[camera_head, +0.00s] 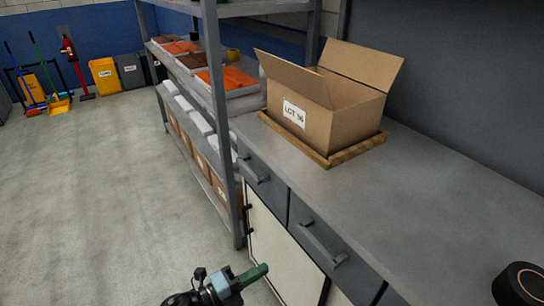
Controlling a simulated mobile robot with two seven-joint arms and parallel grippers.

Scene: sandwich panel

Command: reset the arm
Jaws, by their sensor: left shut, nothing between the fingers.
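My left gripper (250,274) shows at the bottom centre of the head view, with dark green fingers pressed together and nothing between them. It is in front of the white cabinet door, below the level of the grey counter (440,205), and apart from it. My right gripper is not in the head view.
A round black object (521,284) sits at the lower right. Drawers (322,248) line the counter front.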

